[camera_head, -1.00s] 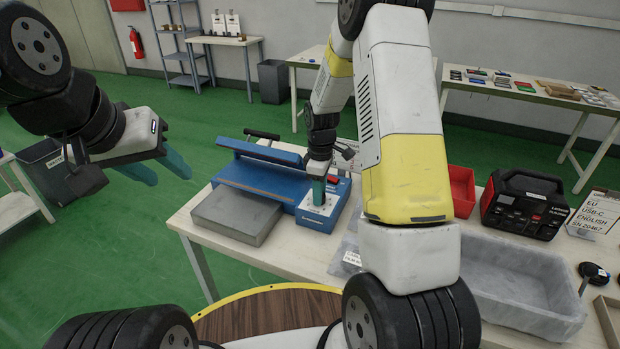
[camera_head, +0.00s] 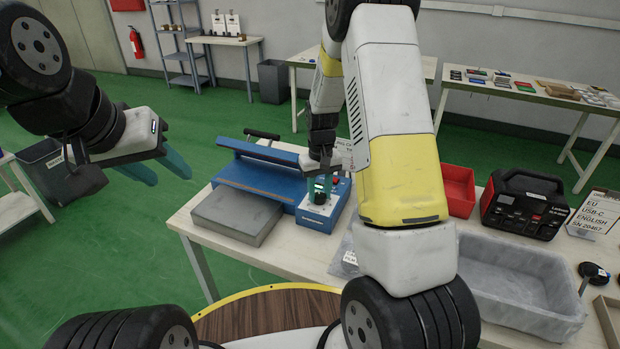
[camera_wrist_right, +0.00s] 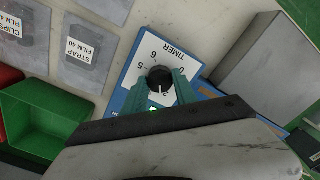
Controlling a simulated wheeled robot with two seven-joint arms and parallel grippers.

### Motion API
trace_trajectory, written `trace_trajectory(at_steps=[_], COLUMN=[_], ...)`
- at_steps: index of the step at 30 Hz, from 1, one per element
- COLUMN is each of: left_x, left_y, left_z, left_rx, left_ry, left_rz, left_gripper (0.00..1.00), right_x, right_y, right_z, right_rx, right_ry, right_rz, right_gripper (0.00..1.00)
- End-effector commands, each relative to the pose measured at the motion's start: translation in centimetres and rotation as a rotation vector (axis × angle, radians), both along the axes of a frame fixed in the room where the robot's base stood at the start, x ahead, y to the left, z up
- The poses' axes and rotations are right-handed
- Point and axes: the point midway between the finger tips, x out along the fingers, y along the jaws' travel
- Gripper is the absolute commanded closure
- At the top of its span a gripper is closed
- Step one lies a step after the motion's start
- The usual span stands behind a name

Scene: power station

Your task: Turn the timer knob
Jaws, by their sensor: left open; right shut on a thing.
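The timer knob (camera_wrist_right: 160,79) is a dark round knob on a white dial plate (camera_wrist_right: 150,55) marked TIMER with numbers. It sits on the control box (camera_head: 316,222) of the blue sealing machine (camera_head: 262,180). My right gripper (camera_wrist_right: 161,92) has its two teal fingers on either side of the knob, closed on it. In the head view my right gripper (camera_head: 320,188) comes down from above onto the box and partly hides the dial. My left gripper (camera_head: 166,172) is open and empty, above the floor left of the table.
A grey plate (camera_head: 237,216) lies in front of the machine. A red button (camera_head: 334,180) is behind the dial. To the right are a red bin (camera_head: 457,190), a grey tray (camera_head: 520,275) and a black-and-red device (camera_head: 525,203). Plastic bags (camera_wrist_right: 88,50) lie beside the box.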

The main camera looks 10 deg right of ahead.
Motion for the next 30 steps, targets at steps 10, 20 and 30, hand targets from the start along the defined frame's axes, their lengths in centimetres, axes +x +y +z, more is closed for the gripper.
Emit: trace_trajectory(at_steps=[10,20,30], left_x=[0.0,0.0,0.0], left_y=[0.0,0.0,0.0], left_z=[0.0,0.0,0.0], left_rx=[0.0,0.0,0.0], left_ry=[0.0,0.0,0.0], left_rz=[0.0,0.0,0.0], left_gripper=[0.56,0.56,0.56], right_x=[0.1,0.12,0.12], right_y=[0.0,0.01,0.03], right_z=[0.08,0.1,0.08], right_rx=[-0.001,0.0,0.001], right_ry=[-0.003,-0.004,-0.003], right_rz=[-0.327,-0.641,-0.965], right_gripper=[1.0,1.0,1.0])
